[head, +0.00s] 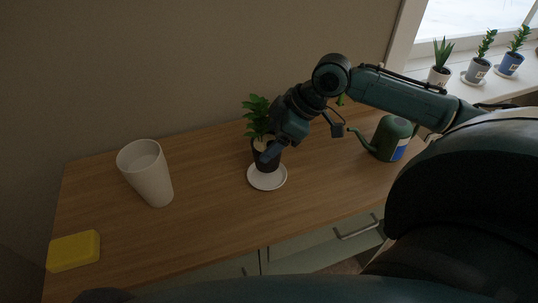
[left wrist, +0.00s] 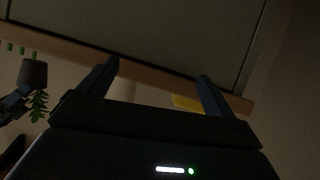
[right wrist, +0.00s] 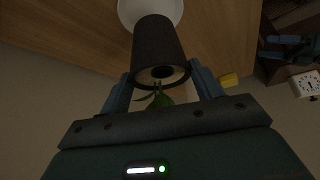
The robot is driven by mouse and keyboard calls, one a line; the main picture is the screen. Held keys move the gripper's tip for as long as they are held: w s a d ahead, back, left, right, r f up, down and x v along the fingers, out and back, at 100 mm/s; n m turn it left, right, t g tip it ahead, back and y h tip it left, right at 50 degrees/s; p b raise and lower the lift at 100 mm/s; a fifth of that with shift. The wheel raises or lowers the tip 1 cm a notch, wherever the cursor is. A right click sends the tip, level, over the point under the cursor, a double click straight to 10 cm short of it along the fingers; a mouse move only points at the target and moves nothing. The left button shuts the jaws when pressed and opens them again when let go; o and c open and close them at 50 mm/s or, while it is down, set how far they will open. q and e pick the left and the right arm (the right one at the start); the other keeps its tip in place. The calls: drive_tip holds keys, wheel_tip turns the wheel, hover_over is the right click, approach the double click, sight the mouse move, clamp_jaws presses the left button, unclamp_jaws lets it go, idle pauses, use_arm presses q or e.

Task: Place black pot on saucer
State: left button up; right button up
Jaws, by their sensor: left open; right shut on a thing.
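The black pot (head: 266,160) holds a leafy green plant (head: 257,117) and is upright in the head view. My right gripper (head: 270,151) is shut on the pot's upper part. The white saucer (head: 268,183) lies on the wooden top, directly below the pot. I cannot tell whether the pot's base touches it. In the right wrist view the pot (right wrist: 158,45) sits between the fingers with the saucer (right wrist: 128,12) behind its base. My left gripper (left wrist: 157,72) is open and empty in the left wrist view; the pot (left wrist: 33,73) shows there at the left.
A tall white vase (head: 150,178) and a yellow block (head: 74,251) stand to the left on the wooden top (head: 205,215). A green watering can (head: 388,140) stands to the right. Several potted plants line the windowsill (head: 500,85). Free room lies between vase and saucer.

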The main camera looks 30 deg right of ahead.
wheel_tip(320, 180, down, 4)
drive_tip(key=shift+w+f, duration=0.1)
drive_tip(key=shift+f, duration=0.05)
idle(0.3)
drive_tip(key=o, duration=1.2)
drive_tip(key=shift+f, duration=0.1)
drive_tip(key=shift+c, duration=0.2)
drive_tip(key=shift+d+r, duration=0.1)
drive_tip(key=shift+r, duration=0.15)
drive_tip(key=p+v, duration=0.1)
drive_tip(key=v, duration=1)
drive_tip(key=shift+s+r, duration=0.25)
drive_tip(key=shift+r, duration=0.1)
